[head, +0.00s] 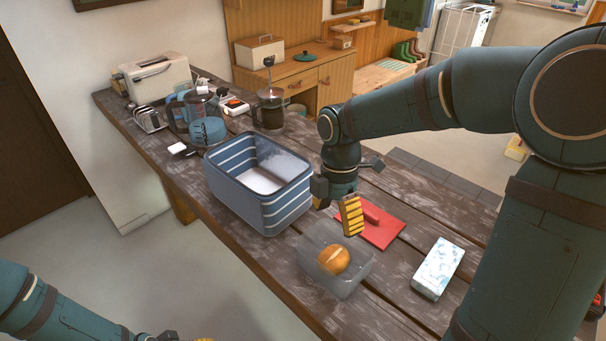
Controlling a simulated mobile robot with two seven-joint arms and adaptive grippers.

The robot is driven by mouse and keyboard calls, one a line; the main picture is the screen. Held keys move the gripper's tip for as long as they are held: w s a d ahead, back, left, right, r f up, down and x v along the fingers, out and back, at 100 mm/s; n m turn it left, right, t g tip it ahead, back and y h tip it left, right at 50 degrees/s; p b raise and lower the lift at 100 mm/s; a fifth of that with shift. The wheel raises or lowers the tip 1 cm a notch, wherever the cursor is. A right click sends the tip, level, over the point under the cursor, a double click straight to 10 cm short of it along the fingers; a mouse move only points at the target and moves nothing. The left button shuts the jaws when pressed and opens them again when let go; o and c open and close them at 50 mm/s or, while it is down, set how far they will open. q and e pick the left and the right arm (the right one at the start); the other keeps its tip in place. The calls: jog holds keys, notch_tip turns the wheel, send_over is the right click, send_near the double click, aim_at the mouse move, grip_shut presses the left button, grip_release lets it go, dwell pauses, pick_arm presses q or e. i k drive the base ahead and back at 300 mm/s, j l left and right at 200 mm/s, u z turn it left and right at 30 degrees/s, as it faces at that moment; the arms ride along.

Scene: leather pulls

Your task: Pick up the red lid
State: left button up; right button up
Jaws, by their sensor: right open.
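The red lid (382,228) lies flat on the wooden table, a flat square with a raised strip across it. My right gripper (335,208) hangs just left of and above the lid, its yellow-ribbed finger covering part of the lid's left side. The gripper is open, with nothing seen between its fingers. I cannot tell whether it touches the lid. Only a small part of my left gripper (203,340) shows at the bottom edge, and its fingers are mostly cut off.
A clear box (348,287) with a bread roll (333,259) stands in front of the lid. A blue striped crate (262,215) is to the left, and a pale patterned box (437,268) to the right. A French press (270,110) and other kitchenware stand farther back on the table (400,310).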

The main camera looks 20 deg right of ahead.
aim_at(381, 229)
jog(key=k+j, duration=0.75)
jog(key=k, duration=0.1)
